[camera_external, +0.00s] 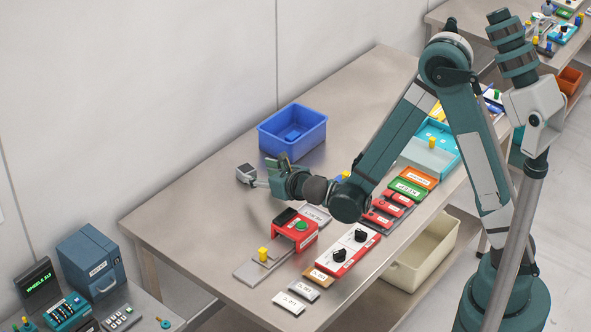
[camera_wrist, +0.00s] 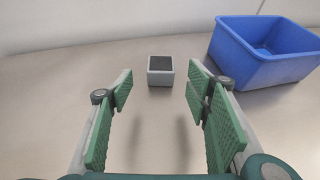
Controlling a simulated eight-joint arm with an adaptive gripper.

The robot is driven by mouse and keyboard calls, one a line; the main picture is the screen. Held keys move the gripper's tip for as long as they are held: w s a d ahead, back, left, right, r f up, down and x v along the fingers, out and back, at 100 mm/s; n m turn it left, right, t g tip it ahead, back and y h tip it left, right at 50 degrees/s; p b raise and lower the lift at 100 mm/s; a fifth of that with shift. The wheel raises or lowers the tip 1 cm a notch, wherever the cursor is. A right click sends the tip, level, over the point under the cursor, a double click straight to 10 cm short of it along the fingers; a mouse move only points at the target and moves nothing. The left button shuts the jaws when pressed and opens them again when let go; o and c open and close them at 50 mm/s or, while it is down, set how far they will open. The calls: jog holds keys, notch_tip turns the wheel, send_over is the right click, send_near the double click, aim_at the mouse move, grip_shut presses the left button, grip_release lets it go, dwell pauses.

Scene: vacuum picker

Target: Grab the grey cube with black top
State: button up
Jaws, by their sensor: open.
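The grey cube with a black top (camera_wrist: 160,72) sits on the table straight ahead in the wrist view, centred in the gap between my fingers and a little beyond their tips. In the external view the cube (camera_external: 246,174) is left of my gripper, close to its fingertips. My gripper (camera_wrist: 159,85) is open and empty, with green pads on both sides of the gap. In the external view my gripper (camera_external: 272,178) is low over the table, and one finger hides part of the other.
A blue bin (camera_wrist: 268,50) stands to the right of the cube in the wrist view; the bin (camera_external: 293,130) is behind my gripper in the external view. A red device (camera_external: 295,229) with a green button and a control panel (camera_external: 348,250) are nearer the front. The table left of the cube is clear.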

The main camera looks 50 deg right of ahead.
aim_at(250, 170)
dwell(0.3)
jog(key=shift+x, duration=1.3)
jog(key=shift+w+b, duration=0.1)
jog(key=shift+b, duration=0.2)
jog(key=shift+b+x, duration=0.7)
jog(key=shift+x, duration=1.8)
jog(key=shift+d, duration=0.1)
jog(key=c, duration=1)
